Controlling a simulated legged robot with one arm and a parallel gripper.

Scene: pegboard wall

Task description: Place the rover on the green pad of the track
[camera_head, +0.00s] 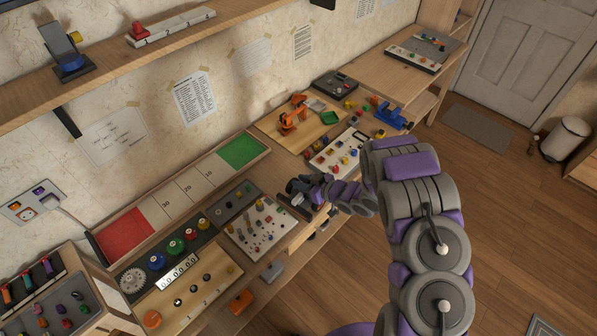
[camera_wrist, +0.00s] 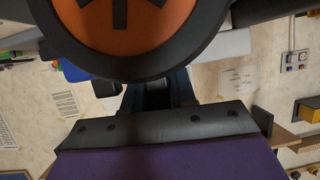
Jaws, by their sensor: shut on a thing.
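The track (camera_head: 183,197) is a long strip on the bench against the wall, with numbered white sections. Its green pad (camera_head: 242,151) is at the far right end and its red pad (camera_head: 124,232) at the near left end. Both pads look bare. My gripper (camera_head: 299,189) is above the front of the bench, right of the green pad and apart from it. It is shut on the rover; in the wrist view, a large orange wheel with a black tyre (camera_wrist: 130,62) fills the top. The rover's body and the fingertips' contact are mostly hidden there.
A button panel (camera_head: 258,221) and a panel with coloured knobs (camera_head: 178,262) sit in front of the track. An orange toy arm (camera_head: 292,115) on a wooden board and a white panel (camera_head: 341,152) stand farther right. A shelf (camera_head: 120,52) overhangs the back wall.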

